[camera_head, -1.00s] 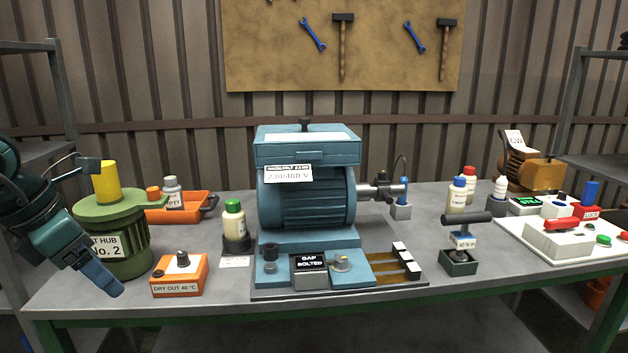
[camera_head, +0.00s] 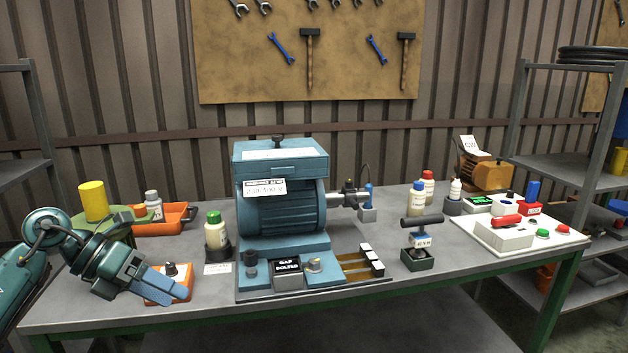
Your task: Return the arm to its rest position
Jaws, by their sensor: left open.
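My left gripper (camera_head: 172,293) is in the camera_head view at the lower left, over the left front of the table. Its blue fingers point right and down, in front of the orange dry-out box (camera_head: 182,274), partly hiding it. The gripper is open, and I see nothing held in it. My right gripper is outside the view.
The blue motor (camera_head: 281,205) stands mid-table, right of my left gripper. An orange tray (camera_head: 172,224) lies behind. A black-handled tool (camera_head: 419,240) and a switch panel (camera_head: 520,236) are at right. The table's front edge (camera_head: 330,298) is clear.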

